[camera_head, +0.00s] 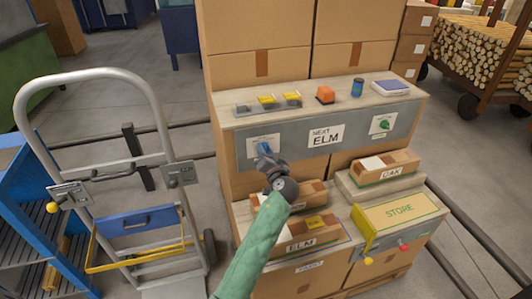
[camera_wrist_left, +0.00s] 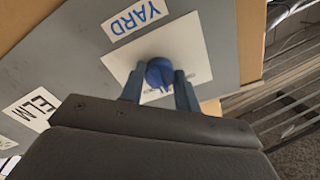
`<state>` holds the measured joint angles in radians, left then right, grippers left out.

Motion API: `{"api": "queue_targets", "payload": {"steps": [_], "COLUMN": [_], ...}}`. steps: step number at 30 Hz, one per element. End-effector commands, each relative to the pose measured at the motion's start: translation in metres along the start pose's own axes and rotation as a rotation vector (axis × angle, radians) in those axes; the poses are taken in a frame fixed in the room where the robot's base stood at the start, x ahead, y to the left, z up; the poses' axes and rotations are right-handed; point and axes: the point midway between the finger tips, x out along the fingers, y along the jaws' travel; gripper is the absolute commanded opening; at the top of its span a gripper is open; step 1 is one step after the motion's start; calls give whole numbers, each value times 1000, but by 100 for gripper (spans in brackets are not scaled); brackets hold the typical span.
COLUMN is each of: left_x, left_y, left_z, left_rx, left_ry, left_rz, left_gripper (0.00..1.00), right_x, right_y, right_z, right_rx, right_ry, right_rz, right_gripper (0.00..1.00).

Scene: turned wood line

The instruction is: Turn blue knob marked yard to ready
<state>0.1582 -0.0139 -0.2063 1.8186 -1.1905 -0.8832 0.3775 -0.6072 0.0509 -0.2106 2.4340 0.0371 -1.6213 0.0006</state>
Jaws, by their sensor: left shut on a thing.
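The blue knob (camera_wrist_left: 160,73) sits on a white plate (camera_wrist_left: 196,50) under a blue YARD label (camera_wrist_left: 138,18) in the left wrist view. The plate is on a grey panel. My left gripper (camera_wrist_left: 160,88) has one finger on each side of the knob and is shut on it. In the head view the knob (camera_head: 264,148) shows just beyond my left gripper (camera_head: 266,157), at the left end of the grey panel (camera_head: 290,142). The gripper hides part of the knob and plate. Its pointer and the small print below cannot be read. My right gripper is not in view.
A NEXT ELM sign (camera_head: 326,136) and a green-marked plate (camera_head: 383,125) are farther right on the panel. Boxes marked ELM (camera_head: 301,243) and OAK (camera_head: 391,173) sit below, with a STORE box (camera_head: 399,212) at right. A hand truck (camera_head: 110,150) stands left.

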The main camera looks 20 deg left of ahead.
Motion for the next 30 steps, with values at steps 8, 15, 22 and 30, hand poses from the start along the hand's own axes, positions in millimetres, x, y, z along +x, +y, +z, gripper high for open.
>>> {"api": "queue_targets", "payload": {"steps": [8,15,22,30], "left_x": [0,0,0,-8], "left_y": [1,1,0,2], "left_z": [0,0,0,2], "left_rx": [17,17,16,16], "left_ry": [-1,0,0,-1], "left_rz": [1,1,1,2], "left_gripper": [9,36,54,54], "right_x": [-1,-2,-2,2], "right_y": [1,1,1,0], "right_z": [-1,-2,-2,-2], "right_rx": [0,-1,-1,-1], "right_ry": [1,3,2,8], "right_rz": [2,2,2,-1], "right_gripper": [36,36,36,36]}}
